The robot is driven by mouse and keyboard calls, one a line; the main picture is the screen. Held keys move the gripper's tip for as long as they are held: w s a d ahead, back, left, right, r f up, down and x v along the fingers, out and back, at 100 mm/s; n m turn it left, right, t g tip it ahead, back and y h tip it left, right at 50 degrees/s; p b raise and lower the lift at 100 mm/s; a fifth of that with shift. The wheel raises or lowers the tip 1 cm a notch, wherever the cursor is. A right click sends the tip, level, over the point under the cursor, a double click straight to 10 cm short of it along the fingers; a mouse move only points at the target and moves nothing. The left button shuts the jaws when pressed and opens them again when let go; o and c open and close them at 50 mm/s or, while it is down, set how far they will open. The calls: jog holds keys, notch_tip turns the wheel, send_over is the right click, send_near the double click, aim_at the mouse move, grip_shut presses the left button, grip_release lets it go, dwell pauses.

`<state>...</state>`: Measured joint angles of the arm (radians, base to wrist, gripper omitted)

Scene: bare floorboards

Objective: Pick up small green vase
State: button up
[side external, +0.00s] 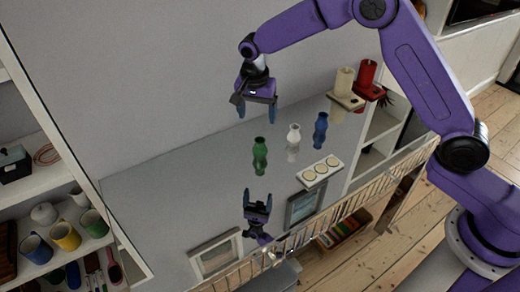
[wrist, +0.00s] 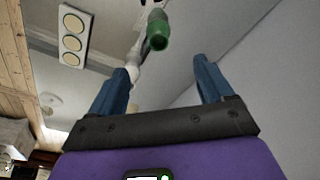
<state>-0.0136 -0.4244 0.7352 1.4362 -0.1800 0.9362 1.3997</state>
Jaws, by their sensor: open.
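The small green vase (side external: 260,146) stands upright on a glossy grey surface, with its reflection below it. My gripper (side external: 257,112) is above the vase and slightly to its left in the side view, fingers pointing down, open and empty. There is a clear gap between the fingertips and the vase. In the wrist view the green vase (wrist: 158,32) shows its dark mouth, beyond the fingertips and between the two blue fingers of my gripper (wrist: 161,66).
A white vase (side external: 293,135) and a blue vase (side external: 320,124) stand right of the green one. A white tray with three round pieces (side external: 321,171) lies in front. Candles on holders (side external: 345,88) stand at the back right. Shelves with cups (side external: 65,235) are at left.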

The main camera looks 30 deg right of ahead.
aim_at(260, 148)
jog(key=f, duration=0.5)
jog(key=w+d+f, duration=0.1)
jog(key=f, duration=0.4)
jog(key=d+f, duration=0.1)
jog(key=f, duration=0.4)
jog(key=shift+w+f, duration=0.15)
jog(key=shift+f, duration=0.1)
jog(key=c, duration=1.2)
